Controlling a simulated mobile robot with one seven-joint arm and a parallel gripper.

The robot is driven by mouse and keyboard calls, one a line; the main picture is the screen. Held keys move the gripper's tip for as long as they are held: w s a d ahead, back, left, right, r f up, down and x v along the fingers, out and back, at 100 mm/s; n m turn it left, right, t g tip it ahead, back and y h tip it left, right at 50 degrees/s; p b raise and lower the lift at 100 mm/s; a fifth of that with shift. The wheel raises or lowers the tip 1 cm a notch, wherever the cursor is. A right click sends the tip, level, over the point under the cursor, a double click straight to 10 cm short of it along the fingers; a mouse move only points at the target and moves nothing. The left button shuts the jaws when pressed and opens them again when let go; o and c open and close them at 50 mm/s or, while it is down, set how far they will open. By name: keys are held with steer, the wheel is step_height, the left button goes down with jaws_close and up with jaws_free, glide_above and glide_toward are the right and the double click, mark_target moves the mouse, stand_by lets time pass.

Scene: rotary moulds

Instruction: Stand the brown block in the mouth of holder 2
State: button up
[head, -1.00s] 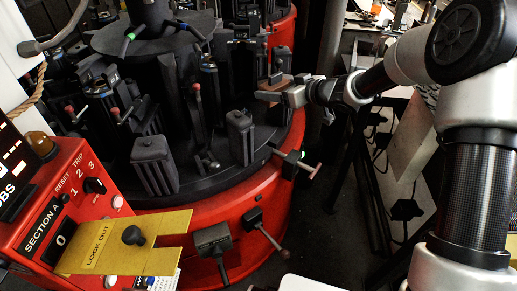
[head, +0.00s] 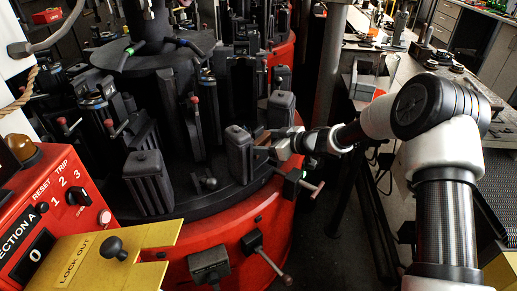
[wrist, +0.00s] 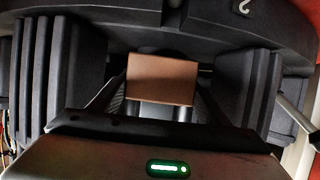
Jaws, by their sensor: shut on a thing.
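My gripper (head: 270,147) reaches in from the right over the rim of the rotary machine. It is shut on the brown block (wrist: 162,80), whose flat face shows between the fingers in the wrist view. In the head view only a small brown part of the block (head: 262,140) shows at the jaws. The gripper is between two dark ribbed blocks, one at front left (head: 239,155) and one behind (head: 282,108).
The dark turntable has a red base (head: 225,235). Several upright black moulds and a T-handle clamp (head: 300,184) crowd the gripper. A red control box (head: 60,200) and a yellow lock-out plate (head: 115,255) stand at front left. A post (head: 335,100) rises behind my arm.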

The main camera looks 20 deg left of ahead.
steer(key=shift+f, duration=0.95)
steer(key=shift+f, duration=0.15)
steer(key=o, duration=1.9)
steer(key=shift+f, duration=0.15)
steer(key=shift+d+r, duration=0.3)
steer(key=shift+r, duration=0.05)
steer(key=p+v, duration=0.1)
steer(key=v, duration=1)
steer(key=shift+s+d+p, duration=0.1)
steer(key=shift+d+p, duration=0.15)
steer(key=shift+p, duration=0.15)
